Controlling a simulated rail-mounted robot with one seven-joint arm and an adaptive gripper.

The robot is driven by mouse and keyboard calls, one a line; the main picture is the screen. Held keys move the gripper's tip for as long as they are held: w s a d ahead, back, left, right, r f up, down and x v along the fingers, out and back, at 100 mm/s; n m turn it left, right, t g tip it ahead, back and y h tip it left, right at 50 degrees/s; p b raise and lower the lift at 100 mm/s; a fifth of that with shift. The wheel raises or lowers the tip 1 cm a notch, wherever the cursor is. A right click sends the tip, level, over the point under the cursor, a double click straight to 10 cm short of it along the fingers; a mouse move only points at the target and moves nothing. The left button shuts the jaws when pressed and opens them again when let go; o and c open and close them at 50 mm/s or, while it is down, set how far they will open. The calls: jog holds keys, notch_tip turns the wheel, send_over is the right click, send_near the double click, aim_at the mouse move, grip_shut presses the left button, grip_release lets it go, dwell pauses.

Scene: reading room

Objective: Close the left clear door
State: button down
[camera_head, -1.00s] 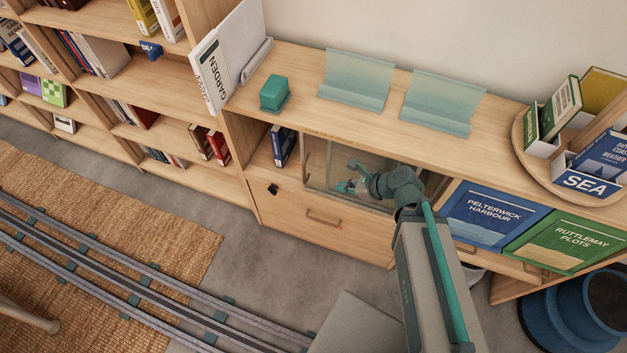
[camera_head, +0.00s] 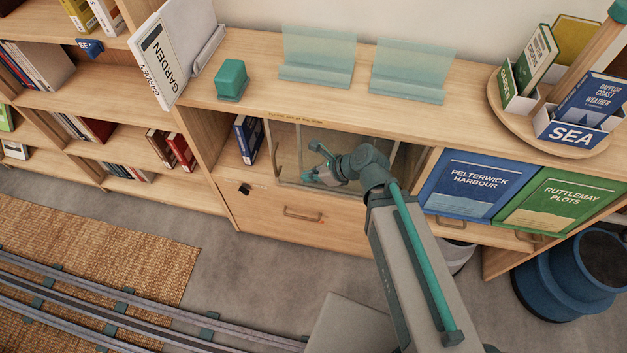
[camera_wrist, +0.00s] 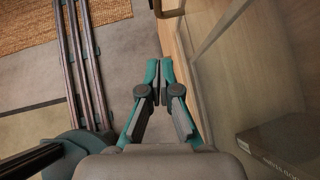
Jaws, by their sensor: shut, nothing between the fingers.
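The left clear door (camera_head: 290,140) is a see-through panel with a thin frame, set in the low cabinet's front below the top board. A brown upright handle (camera_head: 277,158) shows near its left edge. Left of the door, the compartment is uncovered and blue books (camera_head: 246,138) stand in it. My gripper (camera_head: 314,160) is at the cabinet front, to the right of that handle. In the wrist view, my gripper (camera_wrist: 159,62) has its fingers together and empty, beside a clear panel (camera_wrist: 240,70) on the right. My arm hides the right part of the clear front.
A wooden drawer (camera_head: 265,207) with a handle (camera_head: 303,214) lies below the door. Blue (camera_head: 478,187) and green (camera_head: 555,205) display panels stand to the right. A teal block (camera_head: 231,79) and clear stands are on top. A blue stool (camera_head: 570,285) stands at lower right.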

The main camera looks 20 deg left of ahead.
aim_at(278, 175)
jog(key=shift+a+f+b, duration=0.15)
jog(key=shift+a+f, duration=0.5)
jog(key=shift+a, duration=0.7)
jog(key=shift+a+f+b, duration=0.1)
jog(key=shift+a+f, duration=0.6)
jog(key=shift+a, duration=0.6)
jog(key=shift+a+f+b, duration=0.15)
jog(key=shift+a+f, duration=0.5)
jog(key=shift+a, duration=0.7)
